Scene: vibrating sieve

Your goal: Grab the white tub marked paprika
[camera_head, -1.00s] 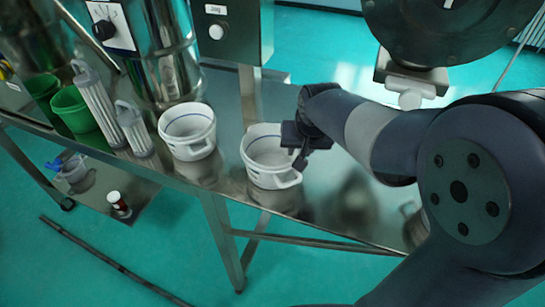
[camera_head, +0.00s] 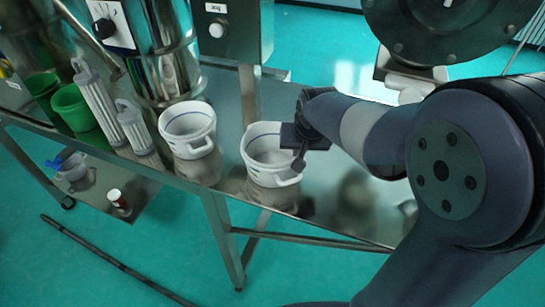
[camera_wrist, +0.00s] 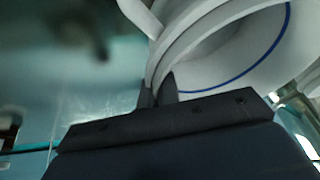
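Two white tubs with a blue line inside the rim stand side by side near the table's front edge: the left tub (camera_head: 187,130) and the right tub (camera_head: 262,167). No paprika marking is readable on either. My gripper (camera_head: 299,152) is at the right side of the right tub's rim. In the wrist view, my gripper's fingers (camera_wrist: 157,94) are close together, with the wall of the white tub (camera_wrist: 215,60) between them, so they appear shut on it. The tub seems upright at table level. Its far side and base are hidden in the wrist view.
The steel table (camera_head: 330,205) is clear to the right of the tubs. Two clear ribbed cylinders (camera_head: 133,128) and green containers (camera_head: 75,107) stand to the left. The shiny sieve machine (camera_head: 165,50) and a grey control box (camera_head: 232,32) stand behind. A lower shelf (camera_head: 92,193) holds small items.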

